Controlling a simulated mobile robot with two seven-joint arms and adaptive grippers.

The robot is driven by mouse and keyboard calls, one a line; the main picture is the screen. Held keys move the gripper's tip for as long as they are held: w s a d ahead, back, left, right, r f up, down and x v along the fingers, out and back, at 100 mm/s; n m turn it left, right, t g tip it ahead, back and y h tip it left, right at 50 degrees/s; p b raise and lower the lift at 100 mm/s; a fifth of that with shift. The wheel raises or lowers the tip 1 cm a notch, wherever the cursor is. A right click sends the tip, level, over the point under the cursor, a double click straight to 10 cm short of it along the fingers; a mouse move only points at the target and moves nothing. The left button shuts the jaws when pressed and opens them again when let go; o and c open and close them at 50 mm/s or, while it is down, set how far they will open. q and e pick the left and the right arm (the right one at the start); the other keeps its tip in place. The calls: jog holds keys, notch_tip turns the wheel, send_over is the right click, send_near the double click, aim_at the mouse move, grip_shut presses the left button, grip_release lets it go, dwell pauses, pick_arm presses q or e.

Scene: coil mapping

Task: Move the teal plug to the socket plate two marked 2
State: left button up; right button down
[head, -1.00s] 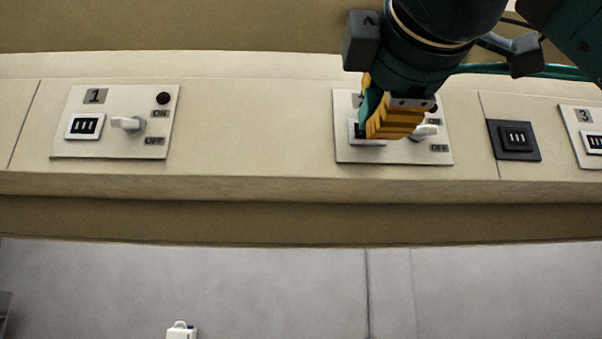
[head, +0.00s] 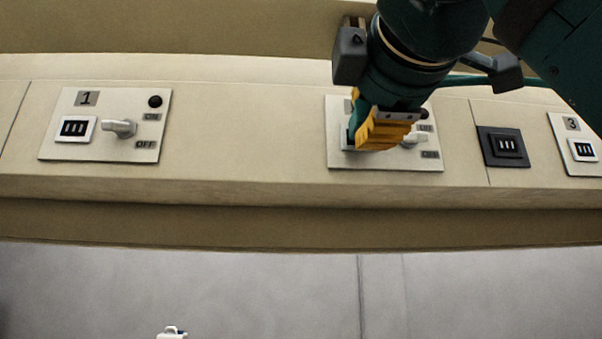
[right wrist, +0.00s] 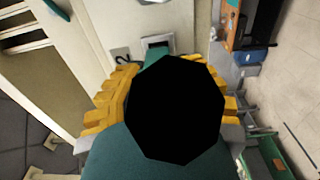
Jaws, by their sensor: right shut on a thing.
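My right gripper (head: 383,131) has yellow fingers and is shut on the teal plug (head: 361,113) in front of socket plate two (head: 335,158). In the right wrist view the plug (right wrist: 178,68) lies between the yellow fingers, with a large black face towards the camera. The plate's mark 2 (right wrist: 121,56) and its grey-framed socket (right wrist: 157,42) show just beyond the plug. The plug's front end is hidden, so I cannot tell whether it is in the socket. My left gripper is not in view.
Socket plate 1 (head: 110,95) is on the left of the beige panel, with a switch handle (head: 120,128). A dark socket (head: 504,147) and plate 3 (head: 560,150) are to the right. Plate two's switch handle (head: 413,139) is close beside my fingers.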

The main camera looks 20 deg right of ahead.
jog(key=shift+w+d, duration=0.15)
jog(key=shift+w, duration=0.5)
dwell(0.6)
jog(key=c, duration=0.7)
grip_release()
jog(key=shift+c, duration=0.2)
